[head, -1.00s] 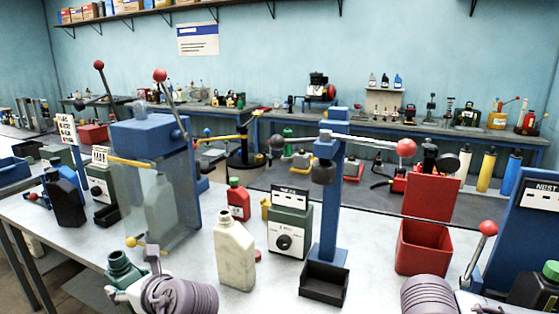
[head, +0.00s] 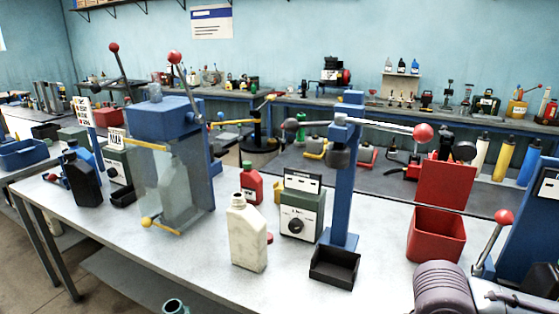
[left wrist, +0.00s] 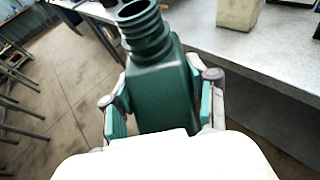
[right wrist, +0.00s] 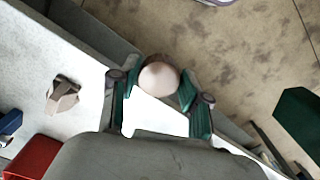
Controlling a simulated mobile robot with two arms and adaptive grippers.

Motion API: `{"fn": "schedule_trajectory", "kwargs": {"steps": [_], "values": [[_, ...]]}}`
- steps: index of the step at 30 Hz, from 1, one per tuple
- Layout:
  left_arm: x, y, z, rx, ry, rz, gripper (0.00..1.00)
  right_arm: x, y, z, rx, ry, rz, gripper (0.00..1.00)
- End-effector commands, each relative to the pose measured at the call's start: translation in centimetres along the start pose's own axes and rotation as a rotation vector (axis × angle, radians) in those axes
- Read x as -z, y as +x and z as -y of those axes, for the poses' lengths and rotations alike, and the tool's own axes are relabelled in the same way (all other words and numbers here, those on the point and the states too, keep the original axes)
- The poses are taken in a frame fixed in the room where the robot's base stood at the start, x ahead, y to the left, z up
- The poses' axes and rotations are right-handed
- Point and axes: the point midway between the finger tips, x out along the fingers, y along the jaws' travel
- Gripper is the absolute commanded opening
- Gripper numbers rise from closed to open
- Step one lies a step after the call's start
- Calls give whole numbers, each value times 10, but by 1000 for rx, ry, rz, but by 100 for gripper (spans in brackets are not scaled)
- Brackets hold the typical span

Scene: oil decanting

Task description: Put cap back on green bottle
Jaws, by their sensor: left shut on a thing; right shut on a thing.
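The green bottle (left wrist: 165,95) is between the fingers of my left gripper (left wrist: 163,112) in the left wrist view. Its threaded neck is open and bare, pointing away from my wrist. In the head view only the bottle's mouth (head: 175,306) shows at the bottom edge; my left gripper is out of that view. My right gripper (right wrist: 158,84) is shut on a small round cap (right wrist: 159,77), pale on its face with a brownish edge. A dark green shape (right wrist: 300,115), perhaps the bottle, stands apart at the right of the right wrist view.
A cream bottle (head: 248,235) stands on the white table (head: 110,215) near its front edge. Behind it are a red bottle (head: 250,183) and a green-grey box (head: 302,212). A blue press stand (head: 346,180), black tray (head: 334,268) and red bin (head: 436,240) stand to the right.

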Motion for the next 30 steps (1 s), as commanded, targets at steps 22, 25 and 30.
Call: {"fn": "schedule_trajectory", "kwargs": {"steps": [22, 25, 30], "values": [[20, -25, 87, 430, 156, 10, 0, 0, 0, 0, 0, 0, 0, 33], [24, -31, 105, 519, 189, 10, 0, 0, 0, 0, 0, 0, 0, 33], [30, -37, 125, 621, 224, 8, 0, 0, 0, 0, 0, 0, 0, 33]]}}
